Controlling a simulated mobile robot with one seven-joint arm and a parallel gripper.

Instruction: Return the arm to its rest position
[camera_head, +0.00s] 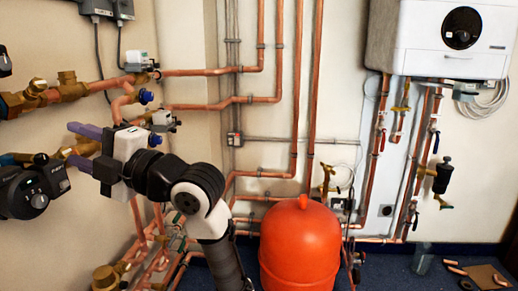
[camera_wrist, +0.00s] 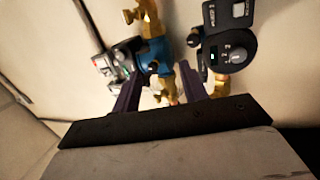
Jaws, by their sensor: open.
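My gripper (camera_head: 78,146) is at the left in the head view, with its purple fingers pointing left toward the copper manifold. In the wrist view my gripper (camera_wrist: 163,95) shows two purple fingers spread apart, with nothing held between them. Behind the fingers are a blue and brass fitting (camera_wrist: 155,55) and a black pump head with a dial (camera_wrist: 228,45). My white and black arm reaches up from the lower middle of the head view to the manifold. Whether the fingers touch any fitting cannot be told.
A black pump (camera_head: 35,190) with brass fittings stands left of my gripper. Copper pipes (camera_head: 215,72) run along the wall. A red tank (camera_head: 300,245) stands right of my arm. A white boiler (camera_head: 450,38) hangs at upper right. Loose parts lie on a floor board (camera_head: 485,277).

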